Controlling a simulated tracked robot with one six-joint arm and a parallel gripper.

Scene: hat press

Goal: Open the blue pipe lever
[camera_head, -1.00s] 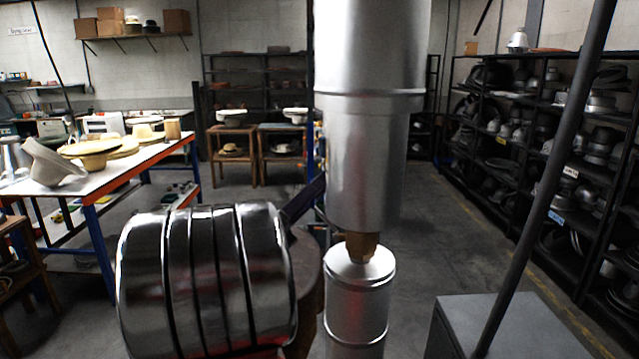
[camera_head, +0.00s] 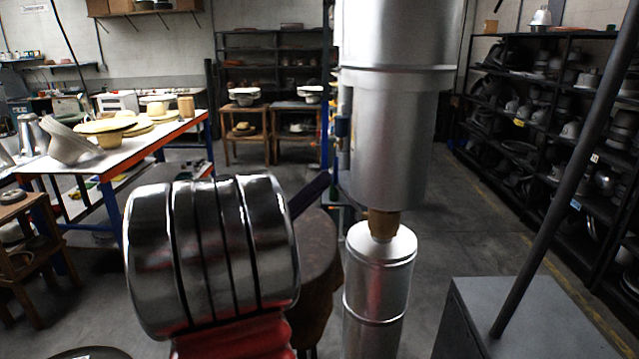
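A small blue part (camera_head: 342,127) sits on thin pipework at the left side of the large silver cylinder (camera_head: 398,130). It may be the blue pipe lever, but it is too small and dark to tell its shape or whether it is open or closed. The cylinder hides what lies behind it to the right. A brass fitting (camera_head: 382,224) joins the cylinder to a narrower silver canister (camera_head: 380,280) below. My gripper is not in view.
A shiny ribbed metal drum (camera_head: 210,255) above a red part fills the lower left foreground. A grey box (camera_head: 520,315) and a slanted black pole (camera_head: 560,190) stand at right. Dark shelves line the right wall. Bare floor (camera_head: 470,215) lies between.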

